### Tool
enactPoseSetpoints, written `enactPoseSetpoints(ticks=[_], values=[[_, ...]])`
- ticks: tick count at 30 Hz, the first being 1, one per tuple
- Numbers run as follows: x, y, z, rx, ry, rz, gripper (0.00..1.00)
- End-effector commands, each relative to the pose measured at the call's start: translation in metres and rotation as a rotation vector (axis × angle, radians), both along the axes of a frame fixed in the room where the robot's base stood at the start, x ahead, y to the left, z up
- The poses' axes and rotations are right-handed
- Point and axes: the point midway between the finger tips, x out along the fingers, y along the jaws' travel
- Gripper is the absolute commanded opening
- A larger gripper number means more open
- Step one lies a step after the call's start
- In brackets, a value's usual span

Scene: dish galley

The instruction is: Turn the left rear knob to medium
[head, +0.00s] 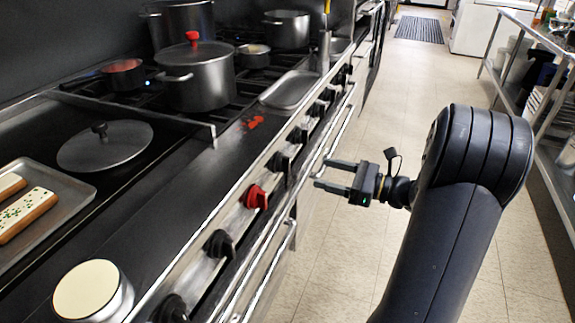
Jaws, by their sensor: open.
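A row of knobs runs along the stove's front panel. One knob is red (255,197); the others are black, such as the one just nearer (219,244) and the one just beyond it (279,163). I cannot tell which one is the left rear knob; no markings are readable. My gripper (321,173) is in front of the panel, right of the black knob beyond the red one. Its two fingers point left toward the panel, open and empty, with no knob between them.
A rail (334,138) runs along the stove front near my fingers. On the stovetop are a large lidded pot (197,80), a loose lid (104,146), a metal tray (289,90) and a white-topped container (90,290). The tiled floor (407,95) to the right is clear; a shelf rack (525,50) stands beyond.

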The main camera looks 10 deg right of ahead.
Motion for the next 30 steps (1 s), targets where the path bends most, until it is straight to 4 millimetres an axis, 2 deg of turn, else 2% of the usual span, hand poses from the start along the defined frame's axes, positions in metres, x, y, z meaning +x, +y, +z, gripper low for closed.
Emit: enactPoseSetpoints(ticks=[16,21,30], values=[[0.05,0.072,0.0,-0.003,-0.001,0.006,0.68],[0.059,0.083,0.001,-0.004,-0.001,0.004,0.68],[0.061,0.085,0.001,-0.004,-0.001,0.002,0.68]])
